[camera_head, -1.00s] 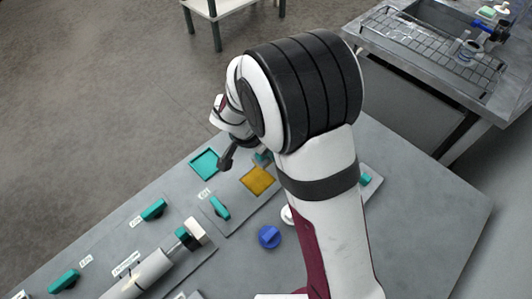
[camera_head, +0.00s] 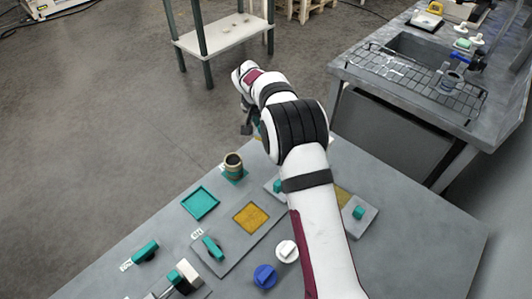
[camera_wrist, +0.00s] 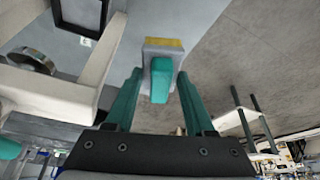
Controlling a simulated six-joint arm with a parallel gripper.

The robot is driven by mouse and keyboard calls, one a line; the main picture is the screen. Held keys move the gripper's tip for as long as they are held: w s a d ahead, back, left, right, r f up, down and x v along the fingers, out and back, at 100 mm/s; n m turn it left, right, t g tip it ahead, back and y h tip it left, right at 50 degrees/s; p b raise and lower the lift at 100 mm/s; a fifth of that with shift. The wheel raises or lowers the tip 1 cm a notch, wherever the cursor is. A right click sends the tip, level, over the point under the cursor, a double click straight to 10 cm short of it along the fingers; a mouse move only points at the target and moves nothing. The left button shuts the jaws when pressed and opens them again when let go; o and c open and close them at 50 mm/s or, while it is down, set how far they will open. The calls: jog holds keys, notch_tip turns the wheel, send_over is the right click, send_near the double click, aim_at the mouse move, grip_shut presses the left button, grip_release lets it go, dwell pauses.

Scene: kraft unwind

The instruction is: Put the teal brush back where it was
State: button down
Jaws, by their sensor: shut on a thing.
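In the wrist view, the teal brush (camera_wrist: 160,82) has a teal block handle, a grey body and a yellow strip at its far end. It sits between the two teal fingers of my gripper (camera_wrist: 160,76), which is shut on it. In the head view, my gripper (camera_head: 247,129) hangs at the far edge of the grey table (camera_head: 330,222), beyond a brown cup. The brush is mostly hidden by my arm there. A teal-rimmed square (camera_head: 200,203) and a yellow square (camera_head: 251,217) lie flat on the near side, both empty.
The brown cup (camera_head: 233,163) stands on a teal square close to my gripper. Several teal knobs, a blue knob (camera_head: 265,276) and a white knob (camera_head: 286,251) are on the table. A metal sink bench (camera_head: 440,100) is right; a white stand (camera_head: 222,35) is behind. Open floor lies left.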

jog(key=shift+w+d+f, duration=0.3)
jog(key=shift+w+f, duration=0.45)
jog(key=shift+f, duration=0.1)
notch_tip(320, 180, down, 8)
jog(key=shift+r, duration=0.1)
jog(key=shift+c, duration=1.3)
grip_release()
jog(key=v, duration=1.2)
jog(key=shift+s, duration=0.1)
